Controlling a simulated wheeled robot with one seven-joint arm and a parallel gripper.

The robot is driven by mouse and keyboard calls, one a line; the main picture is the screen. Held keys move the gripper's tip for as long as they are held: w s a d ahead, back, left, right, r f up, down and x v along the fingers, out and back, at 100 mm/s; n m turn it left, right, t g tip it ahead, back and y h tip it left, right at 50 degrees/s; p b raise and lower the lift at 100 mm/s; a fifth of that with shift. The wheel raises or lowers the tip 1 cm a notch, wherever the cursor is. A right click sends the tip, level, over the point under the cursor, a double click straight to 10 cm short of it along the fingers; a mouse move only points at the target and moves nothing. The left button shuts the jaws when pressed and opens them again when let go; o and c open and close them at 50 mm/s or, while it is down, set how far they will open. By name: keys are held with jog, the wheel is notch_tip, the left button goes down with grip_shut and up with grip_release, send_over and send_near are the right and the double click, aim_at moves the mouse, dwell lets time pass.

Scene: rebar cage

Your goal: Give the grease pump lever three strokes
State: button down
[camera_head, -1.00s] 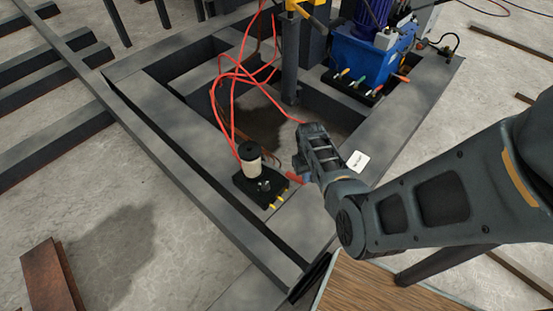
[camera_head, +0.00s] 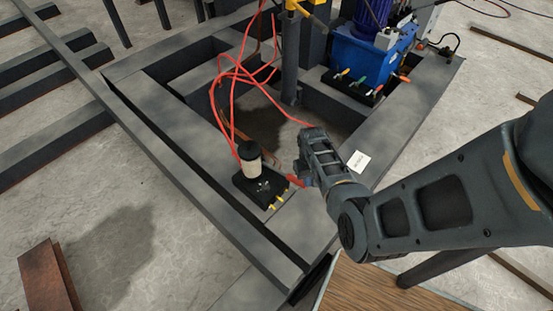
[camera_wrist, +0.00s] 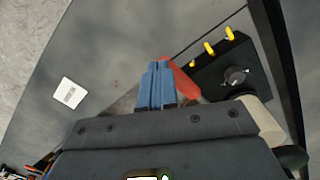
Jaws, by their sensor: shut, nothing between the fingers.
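The grease pump has a black base (camera_head: 260,190) and a pale reservoir with a black cap (camera_head: 249,162). It sits on the grey steel frame. Its lever ends in a red grip (camera_head: 295,181), at the pump's right side. My gripper (camera_head: 304,175) is beside the red grip in the head view, its fingertips mostly hidden. In the wrist view, the blue fingers (camera_wrist: 157,84) are shut together. The red grip (camera_wrist: 184,82) is just to their right, partly behind them; I cannot tell whether they touch. The pump base (camera_wrist: 225,68) shows farther right, with yellow fittings.
Red hoses (camera_head: 232,85) run up from the pump. A blue hydraulic unit (camera_head: 362,58) stands on the frame behind. A white tag (camera_head: 359,161) lies on the frame to the right of my gripper. A frame opening (camera_head: 262,125) is behind the pump.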

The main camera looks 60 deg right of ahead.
jog(key=w+d+r+p, duration=0.1)
jog(key=w+r+p, duration=0.5)
jog(key=r, duration=0.5)
jog(key=shift+w+d, duration=0.4)
jog(key=shift+w, duration=0.05)
jog(key=shift+s, duration=0.1)
jog(key=shift+s+a+f, duration=0.1)
jog(key=shift+s+f, duration=0.3)
jog(key=shift+f, duration=0.05)
dwell(0.4)
jog(key=shift+s+a+f, duration=0.1)
jog(key=shift+s+f, duration=0.35)
jog(key=shift+f, duration=0.05)
jog(key=shift+s+a+f, duration=0.15)
jog(key=shift+s+f, duration=0.3)
jog(key=shift+f, duration=0.1)
jog(key=shift+f+b, duration=0.1)
jog(key=shift+b, duration=0.2)
